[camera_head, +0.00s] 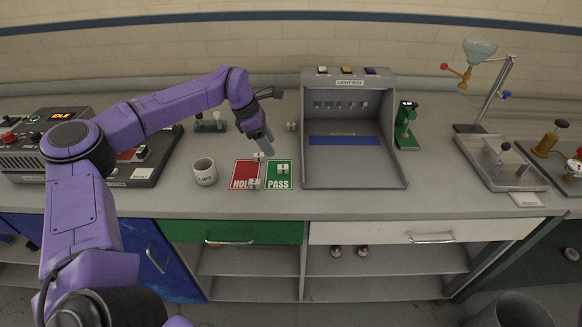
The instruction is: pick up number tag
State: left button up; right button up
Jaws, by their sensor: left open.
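Several small pale tag-like pieces are on the bench; any numbers on them are too small to read. One piece (258,156) is at the top edge of the red HOLD card (243,171), close to my left gripper. Another piece (254,184) is on the lower part of that card. One more (283,169) is on the green PASS card (279,181). A further piece (292,126) is beside the light box. My left gripper (268,149) is open and points down above the top of the cards, with nothing seen in it. My right gripper is out of view.
A white mug (204,171) stands left of the cards. The grey light box (354,178) stands to their right, with a green stand (405,126) beyond it. A control box (40,130) is at the far left. The bench in front of the cards is clear.

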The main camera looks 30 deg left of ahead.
aim_at(282, 167)
pick_arm(q)
jog(key=f, duration=0.1)
jog(key=d+f, duration=0.1)
jog(key=f+p, duration=0.1)
jog(key=shift+d+f, duration=0.15)
jog(key=shift+d, duration=0.1)
jog(key=shift+w+d+f+p, duration=0.15)
jog(key=shift+f+p, duration=0.2)
jog(key=p+x, duration=0.1)
jog(key=x, duration=0.1)
jog(key=p+x, duration=0.1)
jog(key=x, duration=0.1)
jog(key=shift+w+f, duration=0.25)
jog(key=shift+w, duration=0.2)
jog(key=shift+f, duration=0.25)
jog(key=shift+s, duration=0.1)
grip_shut()
